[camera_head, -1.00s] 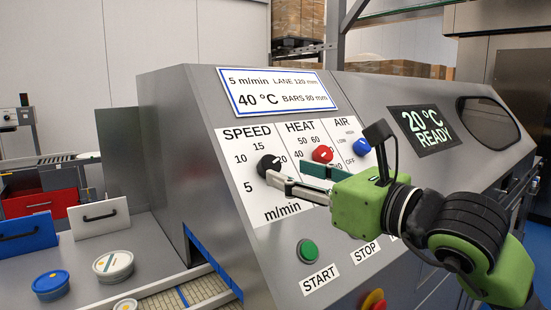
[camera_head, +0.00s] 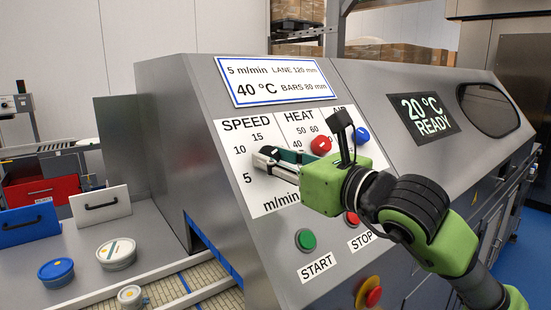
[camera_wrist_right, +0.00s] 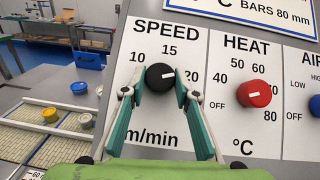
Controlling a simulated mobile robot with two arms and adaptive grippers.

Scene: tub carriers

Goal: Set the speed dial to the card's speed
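The black speed dial (camera_wrist_right: 160,77) is on the machine's sloped panel, its white mark pointing right towards 20. The panel shows 10, 15 and 20 in the wrist view, and 5 in the head view. The card (camera_head: 275,82) reads 5 m/min, lane 120 mm, 40 °C, bars 80 mm. My right gripper (camera_wrist_right: 160,95) is open, with one finger on each side of the dial; I cannot tell whether they touch it. In the head view the right gripper (camera_head: 268,158) hides most of the dial. My left gripper is not in view.
The red heat dial (camera_head: 321,145) and blue air dial (camera_head: 361,135) sit to the right. A green start button (camera_head: 306,241), a red stop button (camera_head: 351,218) and a red-and-yellow knob (camera_head: 372,297) are below. The display (camera_head: 424,116) reads 20 °C READY. Tubs (camera_head: 116,254) stand left.

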